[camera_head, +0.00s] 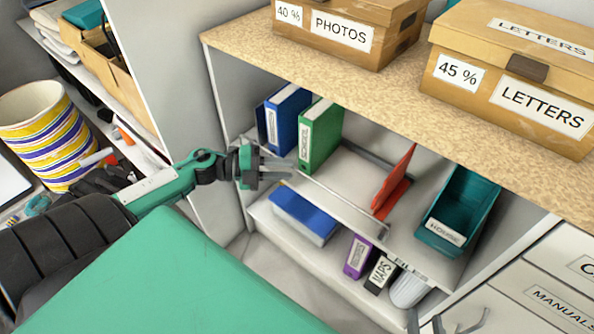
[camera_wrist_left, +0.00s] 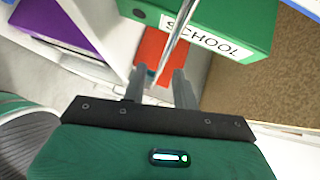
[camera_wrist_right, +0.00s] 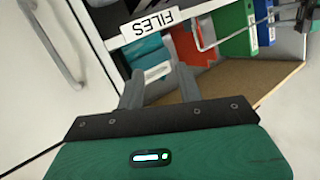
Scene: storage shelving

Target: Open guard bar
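The guard bar (camera_head: 340,207) is a thin metal bar along the front of the middle shelf, before the binders. It also shows in the left wrist view (camera_wrist_left: 180,38) and the right wrist view (camera_wrist_right: 235,33).
Green (camera_head: 320,135) and blue (camera_head: 288,118) binders, a red binder (camera_head: 393,185) and a teal bin (camera_head: 458,210) stand on the middle shelf. Cardboard boxes (camera_head: 345,30) sit on top. White drawers (camera_head: 550,290) stand at right; the side panel (camera_head: 165,60) bounds the left.

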